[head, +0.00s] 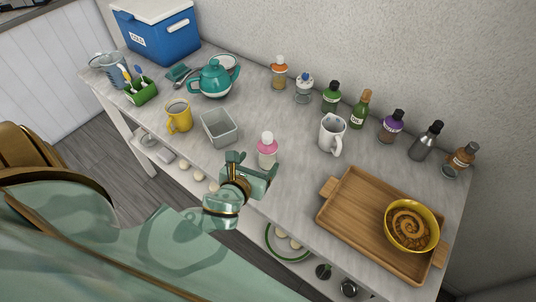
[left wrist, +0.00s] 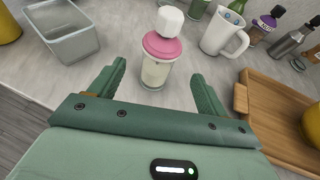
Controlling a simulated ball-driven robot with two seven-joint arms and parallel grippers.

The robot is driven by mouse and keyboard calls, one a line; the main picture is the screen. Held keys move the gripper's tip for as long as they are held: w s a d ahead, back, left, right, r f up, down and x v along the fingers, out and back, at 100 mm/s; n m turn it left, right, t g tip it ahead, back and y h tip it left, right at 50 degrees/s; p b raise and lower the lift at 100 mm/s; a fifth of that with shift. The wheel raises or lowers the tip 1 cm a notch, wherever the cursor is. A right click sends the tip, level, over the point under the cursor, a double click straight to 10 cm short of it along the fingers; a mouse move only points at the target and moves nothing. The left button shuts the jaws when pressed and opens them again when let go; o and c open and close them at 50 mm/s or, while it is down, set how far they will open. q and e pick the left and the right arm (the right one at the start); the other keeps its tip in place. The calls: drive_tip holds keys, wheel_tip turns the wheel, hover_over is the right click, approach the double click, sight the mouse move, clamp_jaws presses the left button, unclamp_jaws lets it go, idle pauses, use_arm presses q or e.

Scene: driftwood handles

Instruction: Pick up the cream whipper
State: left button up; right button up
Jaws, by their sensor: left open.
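A clear container with a pink collar and a white knob on top (head: 267,149) stands upright near the table's front edge; it also shows in the left wrist view (left wrist: 156,60). A silver bottle with a black top (head: 426,141) stands at the back right, and in the left wrist view (left wrist: 290,38). I cannot tell for sure which of the two is the cream whipper. My left gripper (head: 250,164) is open and empty. Its fingers (left wrist: 157,87) point at the pink-collared container, one to each side and short of it. My right gripper is not in view.
A white mug (head: 332,133) stands right of the pink-collared container, a grey bin (head: 221,128) left of it. A wooden tray (head: 345,213) with a yellow bowl (head: 411,226) lies at the right. Several bottles line the wall; a teal teapot (head: 214,80) stands behind.

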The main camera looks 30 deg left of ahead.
sight(268, 150)
use_arm(q)
drive_tip(key=b+x, duration=0.1)
drive_tip(key=x, duration=0.7)
drive_tip(key=shift+w+f, duration=0.15)
drive_tip(key=c, duration=1.2)
